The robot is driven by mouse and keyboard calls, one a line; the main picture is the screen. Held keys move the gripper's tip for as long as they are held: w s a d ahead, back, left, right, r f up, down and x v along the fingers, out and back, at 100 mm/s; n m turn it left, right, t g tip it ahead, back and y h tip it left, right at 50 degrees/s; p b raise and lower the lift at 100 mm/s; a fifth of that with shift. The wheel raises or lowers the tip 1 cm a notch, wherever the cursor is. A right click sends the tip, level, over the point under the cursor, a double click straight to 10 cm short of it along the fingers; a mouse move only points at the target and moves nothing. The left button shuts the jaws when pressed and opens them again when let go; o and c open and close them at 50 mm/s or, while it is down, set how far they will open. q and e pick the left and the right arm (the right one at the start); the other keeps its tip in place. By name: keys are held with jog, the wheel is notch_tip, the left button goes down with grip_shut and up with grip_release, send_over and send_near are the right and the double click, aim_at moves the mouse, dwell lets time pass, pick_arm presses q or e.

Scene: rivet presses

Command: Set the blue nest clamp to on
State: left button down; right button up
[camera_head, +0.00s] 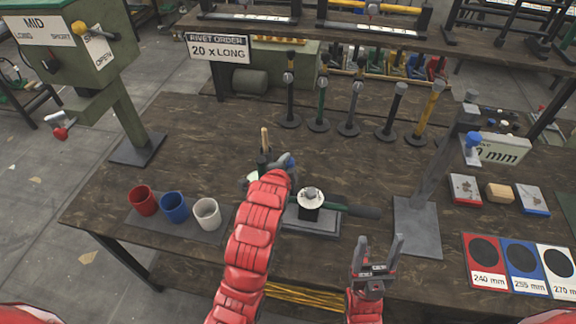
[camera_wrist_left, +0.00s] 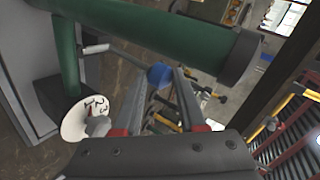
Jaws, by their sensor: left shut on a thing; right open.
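A blue ball knob (camera_wrist_left: 160,75) on a thin grey rod sits between the fingertips of my left gripper (camera_wrist_left: 158,95), which is shut on it. In the head view my left gripper (camera_head: 284,166) is largely hidden behind my red arm, with a bit of blue (camera_head: 289,160) at its tip. Beside it a white disc (camera_head: 310,196) sits on a dark block, and it also shows in the left wrist view (camera_wrist_left: 80,121). The clamp's on or off marking cannot be read. My right gripper (camera_head: 378,252) is open and empty at the table's front.
A dark green cylinder (camera_head: 355,211) lies right of the disc and is close to my left gripper in the wrist view (camera_wrist_left: 160,35). A grey press post (camera_head: 440,165) stands farther right. Red (camera_head: 143,201), blue (camera_head: 174,208) and white (camera_head: 207,214) cups stand left.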

pick_arm(q)
jog(key=shift+s+f, duration=0.25)
jog(key=shift+f, duration=0.15)
jog(key=c, duration=0.9)
grip_release()
jog(key=o, duration=0.4)
jog(key=shift+w, duration=0.2)
jog(key=shift+r, duration=0.15)
